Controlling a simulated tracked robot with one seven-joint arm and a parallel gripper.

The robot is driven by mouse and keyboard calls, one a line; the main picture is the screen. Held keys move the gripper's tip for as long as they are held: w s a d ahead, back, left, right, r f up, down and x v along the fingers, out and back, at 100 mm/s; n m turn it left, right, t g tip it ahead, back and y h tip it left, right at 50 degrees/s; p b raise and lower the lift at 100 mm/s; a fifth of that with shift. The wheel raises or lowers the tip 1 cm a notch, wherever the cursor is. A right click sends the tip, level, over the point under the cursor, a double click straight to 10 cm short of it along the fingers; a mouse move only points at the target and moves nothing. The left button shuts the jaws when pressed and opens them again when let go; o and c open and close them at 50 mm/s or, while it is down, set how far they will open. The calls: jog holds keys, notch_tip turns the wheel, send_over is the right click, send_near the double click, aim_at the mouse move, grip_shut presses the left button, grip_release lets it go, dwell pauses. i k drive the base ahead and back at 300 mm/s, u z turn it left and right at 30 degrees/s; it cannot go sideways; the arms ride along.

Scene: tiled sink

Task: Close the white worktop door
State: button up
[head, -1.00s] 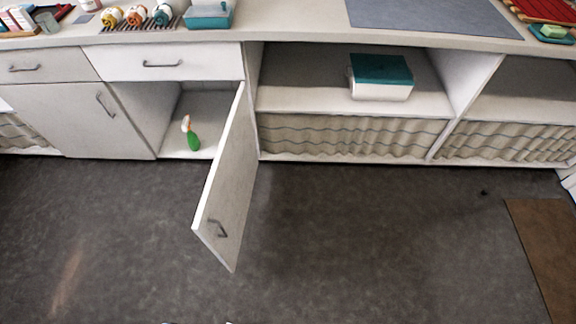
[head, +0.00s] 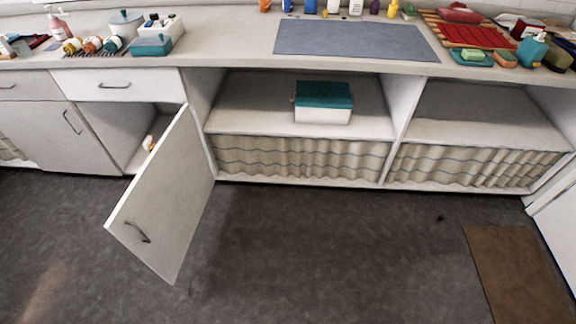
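The white worktop door (head: 165,200) stands wide open at the left, swung out from the cabinet over the dark floor. It is hinged on its right side, beside the shelf unit. My gripper is not in view.
A white drawer (head: 115,85) above the compartment is shut. Open shelves to the right hold a teal-lidded box (head: 322,102), with striped curtains (head: 300,160) below. The worktop (head: 235,60) carries several items. A brown mat (head: 520,275) lies at right; the middle floor is clear.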

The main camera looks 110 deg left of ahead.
aim_at(157, 218)
jog(key=z, duration=0.95)
jog(key=i, duration=0.15)
jog(key=u, duration=2.65)
jog(key=i, duration=0.2)
jog(key=u, duration=3.25)
jog(key=i, duration=1.1)
jog(key=z, duration=0.45)
